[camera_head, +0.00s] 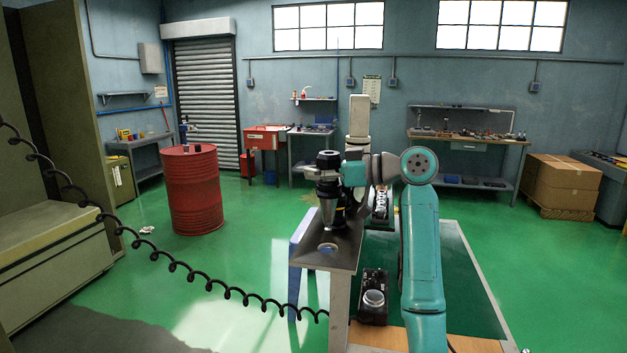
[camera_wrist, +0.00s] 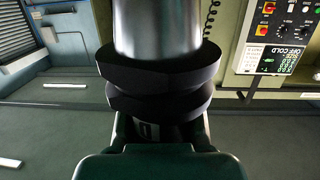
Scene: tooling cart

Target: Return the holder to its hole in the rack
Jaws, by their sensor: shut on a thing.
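The holder (camera_wrist: 160,75) fills the middle of the wrist view. It has a silver cylindrical body above two thick black rings. My gripper (camera_wrist: 160,125) is shut on it at the black part, and the fingers are mostly hidden behind it. In the head view the gripper (camera_head: 345,178) is above the rack, with dark and silver parts of the holder (camera_head: 328,160) at its left side. The rack (camera_head: 345,258) is a dark flat plate on a light post. A round hole (camera_head: 327,248) shows near its front. Whether the holder touches the rack cannot be told.
A dark fixture with a round silver top (camera_head: 373,298) sits on the green-topped cart right of the rack. Another dark and silver item (camera_head: 381,203) stands farther back. A black coiled cable (camera_head: 215,285) hangs across the left. A red barrel (camera_head: 192,190) stands behind.

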